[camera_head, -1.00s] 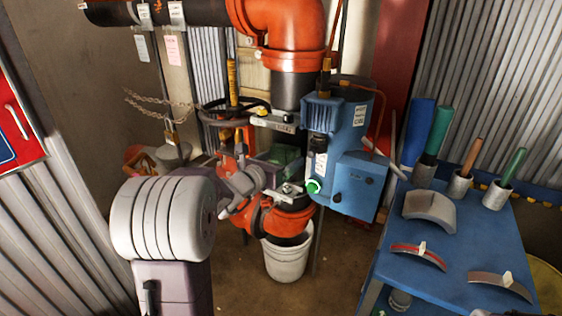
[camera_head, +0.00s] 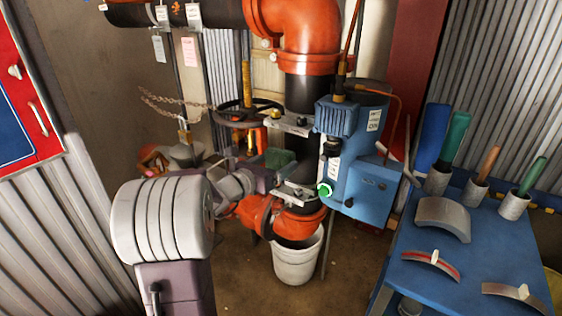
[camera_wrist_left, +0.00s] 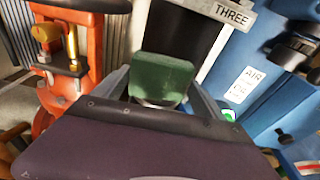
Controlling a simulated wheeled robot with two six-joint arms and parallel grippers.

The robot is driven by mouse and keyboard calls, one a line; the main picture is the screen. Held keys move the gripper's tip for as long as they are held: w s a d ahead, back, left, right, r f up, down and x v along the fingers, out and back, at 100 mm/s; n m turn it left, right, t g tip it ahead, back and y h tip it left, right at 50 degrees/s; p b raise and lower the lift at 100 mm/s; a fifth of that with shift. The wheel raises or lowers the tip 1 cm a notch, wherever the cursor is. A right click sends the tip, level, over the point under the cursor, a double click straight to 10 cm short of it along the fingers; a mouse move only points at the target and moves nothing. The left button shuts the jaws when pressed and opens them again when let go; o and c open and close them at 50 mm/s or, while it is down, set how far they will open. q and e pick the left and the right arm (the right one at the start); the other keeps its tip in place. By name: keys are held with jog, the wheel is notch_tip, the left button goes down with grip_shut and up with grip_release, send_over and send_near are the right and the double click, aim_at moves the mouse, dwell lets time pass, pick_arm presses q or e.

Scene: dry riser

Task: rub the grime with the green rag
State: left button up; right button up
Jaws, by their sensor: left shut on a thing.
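My left gripper (camera_head: 268,176) is shut on the green rag (camera_head: 280,158), at the front left of the dark pipe (camera_head: 299,146) between two clamps. In the left wrist view the rag (camera_wrist_left: 163,78) stands as a green block between the fingers, in front of the black pipe (camera_wrist_left: 185,35) below a plate marked THREE. I cannot tell whether the rag touches the pipe. I cannot make out the grime; the rag and gripper hide part of the pipe. My right gripper is not in view.
A blue box-shaped unit (camera_head: 352,150) with a green knob is close right of the pipe. A handwheel (camera_head: 248,112) and chain are behind left. A white bucket (camera_head: 298,258) stands below. A blue table (camera_head: 462,240) with tools is at right.

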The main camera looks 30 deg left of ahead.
pick_arm(q)
jog(key=shift+s+a, duration=0.1)
jog(key=shift+s, duration=1.2)
jog(key=shift+s+a, duration=0.1)
jog(key=shift+s, duration=1.4)
